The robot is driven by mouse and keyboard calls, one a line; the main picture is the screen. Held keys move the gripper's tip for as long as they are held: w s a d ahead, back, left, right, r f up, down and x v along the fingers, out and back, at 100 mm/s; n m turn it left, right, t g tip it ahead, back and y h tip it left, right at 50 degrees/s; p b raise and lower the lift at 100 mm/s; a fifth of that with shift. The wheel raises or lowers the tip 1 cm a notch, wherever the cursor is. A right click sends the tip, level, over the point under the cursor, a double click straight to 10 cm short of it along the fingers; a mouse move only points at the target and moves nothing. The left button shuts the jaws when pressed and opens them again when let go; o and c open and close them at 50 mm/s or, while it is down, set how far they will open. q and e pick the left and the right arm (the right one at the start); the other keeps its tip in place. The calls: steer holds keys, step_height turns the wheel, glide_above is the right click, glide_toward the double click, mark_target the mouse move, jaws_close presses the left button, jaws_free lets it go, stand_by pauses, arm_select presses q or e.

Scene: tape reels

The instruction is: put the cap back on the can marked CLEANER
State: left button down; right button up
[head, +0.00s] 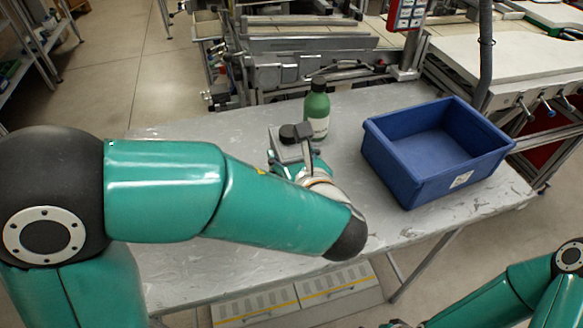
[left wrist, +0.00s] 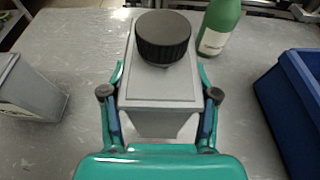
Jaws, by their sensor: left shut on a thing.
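A grey box-shaped can (left wrist: 160,92) stands between the two fingers of my left gripper (left wrist: 160,95) in the left wrist view. A round black ribbed cap (left wrist: 163,38) is at the far end of its top. The gripper is shut on the can's sides. In the head view the can (head: 290,152) and black cap (head: 289,133) show beyond my left wrist, with my gripper (head: 295,150) around the can. No CLEANER marking is readable. My right gripper is barely visible at the bottom edge.
A green bottle (head: 317,112) with a dark top and pale label stands just behind the can. A blue open bin (head: 385,160) stands to the right on the grey table (head: 420,222). My left arm hides much of the table's left part. Machinery stands behind the table.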

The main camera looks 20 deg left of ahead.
arm_select(q)
steer(key=shift+f, duration=1.95)
steer(key=shift+f+b, duration=0.15)
steer(key=shift+b, duration=0.25)
steer(key=shift+c, duration=1.4)
jaws_free()
steer(key=shift+s+r, duration=0.1)
steer(key=shift+r, duration=0.1)
steer(key=v, duration=1.2)
